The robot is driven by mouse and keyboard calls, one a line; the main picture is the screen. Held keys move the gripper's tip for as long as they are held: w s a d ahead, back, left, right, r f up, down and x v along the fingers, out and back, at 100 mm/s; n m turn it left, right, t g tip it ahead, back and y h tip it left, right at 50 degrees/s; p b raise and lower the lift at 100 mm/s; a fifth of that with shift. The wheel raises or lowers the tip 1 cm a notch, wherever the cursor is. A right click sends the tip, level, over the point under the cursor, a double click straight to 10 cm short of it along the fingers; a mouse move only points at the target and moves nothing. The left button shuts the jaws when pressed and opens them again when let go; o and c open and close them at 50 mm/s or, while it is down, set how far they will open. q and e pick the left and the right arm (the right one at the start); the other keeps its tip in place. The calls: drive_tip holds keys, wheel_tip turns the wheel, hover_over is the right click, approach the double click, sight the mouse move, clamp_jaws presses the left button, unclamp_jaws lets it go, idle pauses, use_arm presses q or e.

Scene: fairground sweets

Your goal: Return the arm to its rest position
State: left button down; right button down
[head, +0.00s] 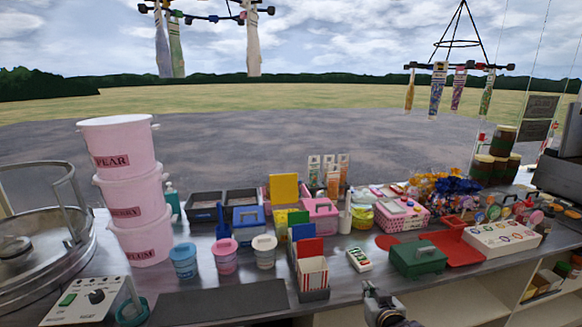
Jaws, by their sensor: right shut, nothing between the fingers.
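My right gripper (372,291) shows at the bottom edge of the head view, right of the middle. It is shut and empty, in front of the counter's (400,282) front edge. It touches nothing that I can see. Most of my right arm is below the picture. My left gripper is not in the view.
Nearest the gripper are a white remote-like device (359,259), a green box (417,258) and a striped carton (313,274). Stacked pink buckets (140,243) stand at left beside a large metal pan (40,262). A dark mat (220,302) lies bare. Open shelves (470,303) are below.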

drive_tip(key=s+f+n+g, duration=0.1)
drive_tip(key=s+f+g, duration=0.5)
drive_tip(key=s, duration=0.6)
drive_tip(key=s+f+g, duration=0.3)
drive_tip(key=s+f, duration=0.4)
drive_tip(key=s, duration=0.6)
wheel_tip(320, 180, down, 32)
drive_tip(key=s+d+g, duration=0.1)
drive_tip(key=d+g, duration=0.1)
drive_tip(key=d, duration=0.1)
drive_tip(key=s+d+f, duration=0.4)
drive_tip(key=s+f, duration=0.5)
drive_tip(key=s, duration=0.1)
drive_tip(key=s+d+f+n+h, duration=0.1)
drive_tip(key=s+d+f, duration=0.3)
drive_tip(key=s+f, duration=0.6)
drive_tip(key=shift+s+f+g, duration=0.25)
drive_tip(key=shift+s+g, duration=0.05)
drive_tip(key=shift+s, duration=0.3)
